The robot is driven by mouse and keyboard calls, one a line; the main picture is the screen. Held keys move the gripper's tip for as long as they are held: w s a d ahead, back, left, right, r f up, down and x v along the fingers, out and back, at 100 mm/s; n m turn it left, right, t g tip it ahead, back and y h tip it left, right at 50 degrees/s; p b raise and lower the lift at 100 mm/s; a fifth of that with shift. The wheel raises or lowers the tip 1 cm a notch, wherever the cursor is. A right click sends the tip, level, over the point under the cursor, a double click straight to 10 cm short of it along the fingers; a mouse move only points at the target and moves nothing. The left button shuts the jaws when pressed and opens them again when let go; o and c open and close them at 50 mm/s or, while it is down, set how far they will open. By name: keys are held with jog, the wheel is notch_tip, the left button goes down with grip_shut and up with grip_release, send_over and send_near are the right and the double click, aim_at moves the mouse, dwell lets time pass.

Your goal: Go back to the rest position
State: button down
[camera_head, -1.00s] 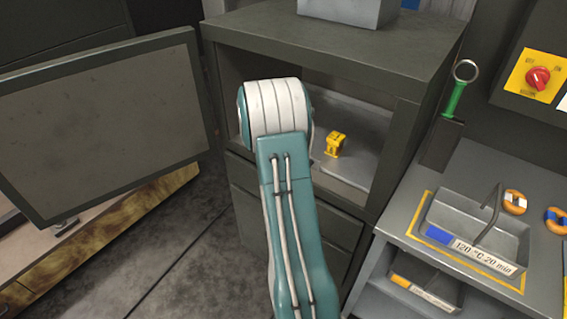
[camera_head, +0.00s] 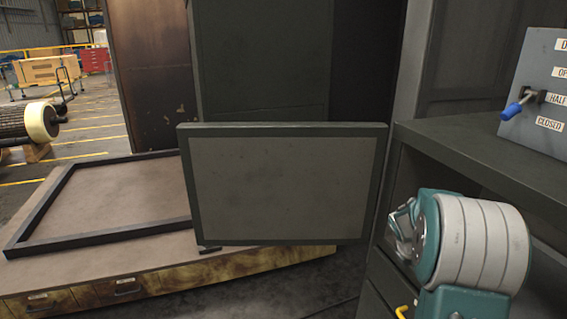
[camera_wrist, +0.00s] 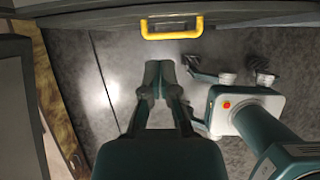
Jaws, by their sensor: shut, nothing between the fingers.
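My gripper (camera_wrist: 158,72) shows in the wrist view with its two fingers together and nothing between them. It points down past the front of the dark cabinet, over the grey floor. In the head view my arm's white and teal joint stands at the lower right, in front of the cabinet (camera_head: 465,135). My gripper's fingers cannot be made out clearly there. No object is held.
The open cabinet door (camera_head: 285,190) hangs left of my arm. A yellow handle (camera_wrist: 172,22) is near my gripper. A control box with a blue lever (camera_head: 520,105) sits on the cabinet. A bench with a black frame (camera_head: 100,235) stands left. Floor below the gripper looks clear.

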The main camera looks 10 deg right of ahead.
jog(key=s+a+r+m+t+y, duration=0.1)
jog(key=s+a+r+m+t, duration=0.15)
jog(key=a+r+m, duration=0.55)
jog(key=s+a+r+m+t+y, duration=0.1)
jog(key=s+a+r, duration=0.3)
jog(key=a, duration=0.7)
jog(key=s+a+r+m+t+y, duration=0.1)
jog(key=s+a+r+m+y, duration=0.2)
jog(key=s+a+m, duration=0.6)
jog(key=s+a, duration=0.4)
jog(key=a, duration=0.2)
jog(key=shift+s+r+m+t, duration=0.2)
jog(key=shift+r+m+t, duration=0.15)
jog(key=shift+m, duration=0.05)
jog(key=shift+a, duration=0.1)
